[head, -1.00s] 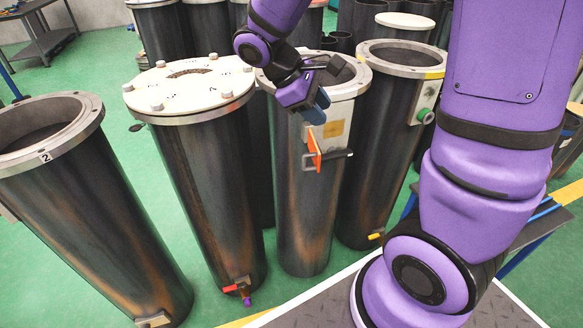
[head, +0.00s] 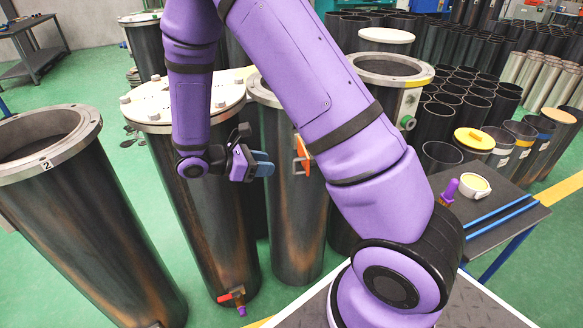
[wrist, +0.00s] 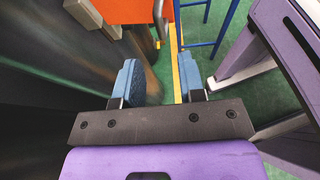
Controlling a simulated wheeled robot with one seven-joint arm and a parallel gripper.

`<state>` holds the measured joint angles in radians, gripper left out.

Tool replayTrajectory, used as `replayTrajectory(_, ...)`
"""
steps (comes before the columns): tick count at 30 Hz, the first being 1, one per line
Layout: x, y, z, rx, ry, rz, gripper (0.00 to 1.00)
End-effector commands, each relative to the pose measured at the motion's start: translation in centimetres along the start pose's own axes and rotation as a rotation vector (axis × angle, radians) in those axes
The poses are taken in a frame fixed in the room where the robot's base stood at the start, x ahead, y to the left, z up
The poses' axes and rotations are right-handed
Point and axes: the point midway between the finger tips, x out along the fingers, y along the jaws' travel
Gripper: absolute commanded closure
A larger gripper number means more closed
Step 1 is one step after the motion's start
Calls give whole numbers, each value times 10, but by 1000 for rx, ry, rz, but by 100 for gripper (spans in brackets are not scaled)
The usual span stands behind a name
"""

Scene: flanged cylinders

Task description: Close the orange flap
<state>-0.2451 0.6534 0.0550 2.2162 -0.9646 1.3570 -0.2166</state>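The orange flap (head: 300,157) is on the front of the middle flanged cylinder (head: 292,225). It shows as a narrow orange strip, partly hidden by my arm, and seems to stand out from the cylinder. In the wrist view the orange flap (wrist: 143,10) is at the top edge, beyond my fingertips, with a metal bar beside it. My gripper (head: 262,165) is just left of the flap in the head view, at about its height and apart from it. In the wrist view my gripper (wrist: 160,78) has its two blue fingers apart with nothing between them.
A cylinder with a white bolted lid (head: 140,102) stands behind my forearm. An open cylinder marked 2 (head: 45,165) is at the left, and another open cylinder (head: 392,70) is behind right. A dark table (head: 508,208) with a purple-topped item and a white round item is at right.

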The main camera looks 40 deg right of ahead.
Motion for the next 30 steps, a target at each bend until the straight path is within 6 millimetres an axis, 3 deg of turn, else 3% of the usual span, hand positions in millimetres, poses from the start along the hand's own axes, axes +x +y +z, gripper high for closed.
replayTrajectory(9,56,-1,0,-1,1,-4,63)
replayTrajectory(15,82,0,0,0,1,-3,63)
replayTrajectory(29,93,0,0,1,2,-1,63)
replayTrajectory(30,93,0,0,1,2,-1,70)
